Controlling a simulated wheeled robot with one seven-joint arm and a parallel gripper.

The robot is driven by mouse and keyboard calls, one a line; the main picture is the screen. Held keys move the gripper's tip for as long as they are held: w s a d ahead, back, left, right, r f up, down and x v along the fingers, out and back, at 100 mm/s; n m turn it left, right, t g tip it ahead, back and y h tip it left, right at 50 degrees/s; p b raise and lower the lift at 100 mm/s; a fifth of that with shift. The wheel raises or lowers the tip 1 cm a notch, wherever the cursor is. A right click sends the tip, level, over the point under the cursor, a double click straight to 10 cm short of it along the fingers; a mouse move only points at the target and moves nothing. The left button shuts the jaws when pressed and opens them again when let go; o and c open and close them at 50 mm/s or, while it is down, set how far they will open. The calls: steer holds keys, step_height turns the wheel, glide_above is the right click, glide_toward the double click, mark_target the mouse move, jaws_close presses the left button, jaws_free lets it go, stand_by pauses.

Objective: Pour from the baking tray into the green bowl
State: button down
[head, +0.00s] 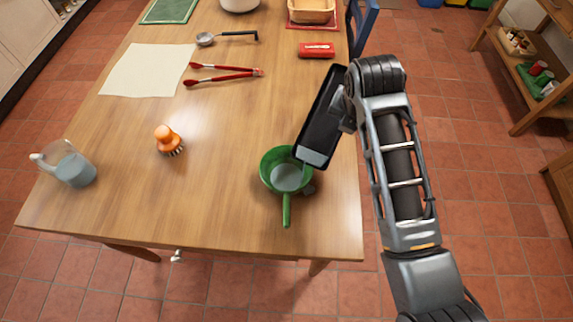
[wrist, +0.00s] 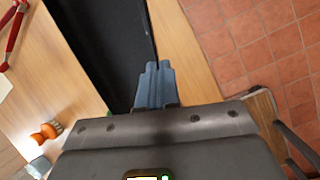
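The dark baking tray (head: 322,118) is held tilted over the right side of the table, its low end at the green bowl's upper right rim. A pale grey mass lies at that low end. The green bowl (head: 265,170), with a handle pointing to the front, stands near the table's front right and holds grey-blue contents. My gripper (head: 345,108) is shut on the tray's right edge.
A small grey patch (head: 309,190) lies on the table (head: 220,215) beside the bowl. An orange brush (head: 167,138) and a glass jug (head: 72,170) stand to the left. Red tongs (head: 225,76), a ladle (head: 228,36) and a red case (head: 316,50) lie farther back. Bare wood surrounds the bowl's left.

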steer(key=shift+s+a+r+t+h, duration=0.2)
steer(key=shift+s+r+t, duration=0.15)
steer(key=shift+r+t, duration=0.15)
steer(key=shift+s+a+r+t+h, duration=0.1)
steer(key=shift+s+r+t+h, duration=0.1)
steer(key=shift+s+r+t, duration=0.2)
stand_by(0.6)
steer(key=shift+s+a+r+t+h, duration=0.3)
steer(key=shift+s+r+t, duration=0.3)
steer(key=shift+r+t, duration=0.1)
stand_by(0.5)
steer(key=shift+s+a+r+t, duration=0.2)
steer(key=shift+s+r+t, duration=0.25)
steer(key=shift+t, duration=0.15)
steer(key=shift+s+a+r+t+h, duration=0.3)
steer(key=shift+s+r+t+h, duration=0.15)
steer(key=shift+s+t+h, duration=0.15)
